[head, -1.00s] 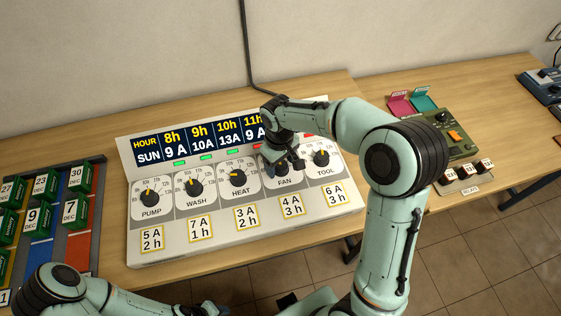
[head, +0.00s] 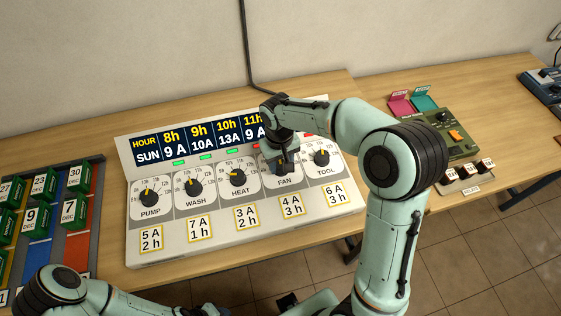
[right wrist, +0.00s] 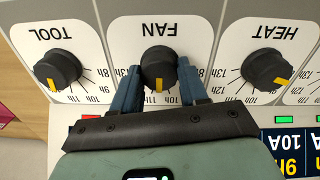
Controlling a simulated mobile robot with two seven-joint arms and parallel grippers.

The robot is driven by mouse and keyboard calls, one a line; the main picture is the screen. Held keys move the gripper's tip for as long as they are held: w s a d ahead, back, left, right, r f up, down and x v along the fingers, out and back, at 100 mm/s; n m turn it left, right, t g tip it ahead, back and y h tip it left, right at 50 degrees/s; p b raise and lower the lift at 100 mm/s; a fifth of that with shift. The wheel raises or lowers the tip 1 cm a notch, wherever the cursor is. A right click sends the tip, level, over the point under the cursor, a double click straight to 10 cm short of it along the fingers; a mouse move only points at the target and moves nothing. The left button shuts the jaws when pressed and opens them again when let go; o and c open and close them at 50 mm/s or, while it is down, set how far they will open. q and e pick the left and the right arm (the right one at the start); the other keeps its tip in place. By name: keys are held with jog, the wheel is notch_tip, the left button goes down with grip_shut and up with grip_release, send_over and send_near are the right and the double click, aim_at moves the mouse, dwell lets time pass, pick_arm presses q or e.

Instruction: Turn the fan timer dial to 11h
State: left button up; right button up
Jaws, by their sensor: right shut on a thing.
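The fan dial (right wrist: 160,66) is a black knob with a yellow pointer, above the FAN label in the head view. My right gripper (right wrist: 160,82) has its two blue fingers on either side of this knob and is shut on it. In the head view the right gripper (head: 283,168) covers most of the knob. In the upside-down right wrist view the pointer faces down, toward the 10h and 11h marks; the exact mark is hard to tell. My left arm (head: 75,288) is at the bottom left; its gripper barely shows at the bottom edge.
The heat dial (head: 238,177) and tool dial (head: 321,158) flank the fan dial closely. An hour display (head: 200,137) stands behind the dials. A rack of green blocks (head: 75,245) is at the left, a green relay device (head: 455,140) at the right. Bare table lies between panel and relay device.

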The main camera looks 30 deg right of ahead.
aim_at(279, 164)
pick_arm(q)
jog(key=shift+s+f, duration=0.1)
jog(key=shift+f, duration=0.05)
pick_arm(e)
jog(key=shift+m, duration=1.2)
jog(key=o, duration=1.1)
jog(key=shift+c, duration=0.2)
pick_arm(q)
jog(key=shift+w+r+p, duration=0.7)
jog(key=shift+w+r, duration=0.1)
jog(key=shift+r, duration=0.25)
pick_arm(e)
notch_tip(279, 164, up, 14)
jog(key=shift+a+f, duration=0.15)
jog(key=shift+f, duration=0.1)
